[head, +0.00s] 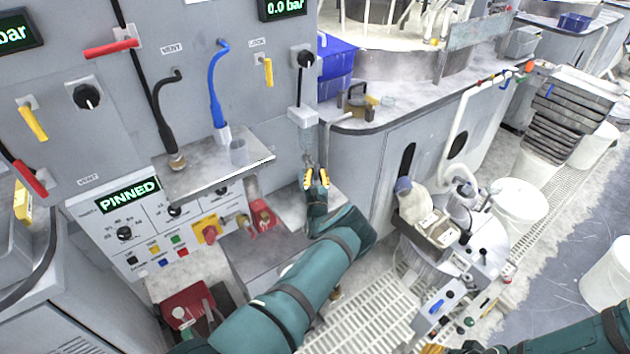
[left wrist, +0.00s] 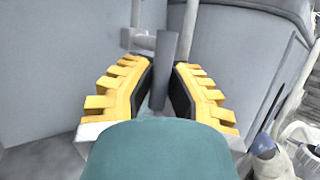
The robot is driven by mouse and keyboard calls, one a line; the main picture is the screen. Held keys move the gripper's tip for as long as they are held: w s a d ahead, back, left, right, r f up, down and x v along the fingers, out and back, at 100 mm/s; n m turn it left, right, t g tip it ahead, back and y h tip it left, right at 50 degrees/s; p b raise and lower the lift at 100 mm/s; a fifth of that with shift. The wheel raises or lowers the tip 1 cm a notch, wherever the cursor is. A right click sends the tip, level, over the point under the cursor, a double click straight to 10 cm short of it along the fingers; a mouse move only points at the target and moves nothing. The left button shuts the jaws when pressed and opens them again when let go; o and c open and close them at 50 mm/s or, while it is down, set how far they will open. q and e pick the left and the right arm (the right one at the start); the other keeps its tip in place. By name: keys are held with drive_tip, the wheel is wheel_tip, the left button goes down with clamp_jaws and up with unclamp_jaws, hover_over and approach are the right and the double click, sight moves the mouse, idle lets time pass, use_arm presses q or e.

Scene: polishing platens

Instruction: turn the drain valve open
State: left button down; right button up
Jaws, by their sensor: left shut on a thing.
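The drain valve's grey lever (left wrist: 165,62) stands upright between my left gripper's fingers in the left wrist view, beside a pale pipe with a short side stub. My left gripper (left wrist: 168,88) has yellow ribbed fingers with dark pads and is shut on this lever. In the head view my left gripper (head: 317,178) reaches up to the thin pipework between the grey panel and the rounded cabinet. The valve (head: 308,158) is small there and mostly hidden by the fingers. Only a yellow bit of my right gripper (head: 434,349) shows at the bottom edge; its jaws cannot be made out.
The rounded cabinet (head: 370,175) stands close on the right. A white grating (head: 365,320) lies on the floor.

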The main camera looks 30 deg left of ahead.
use_arm(q)
drive_tip(key=shift+w+n+y, duration=0.1)
drive_tip(key=shift+n+y, duration=0.2)
drive_tip(key=shift+n, duration=0.1)
drive_tip(key=c, duration=0.9)
unclamp_jaws()
drive_tip(key=v, duration=1.2)
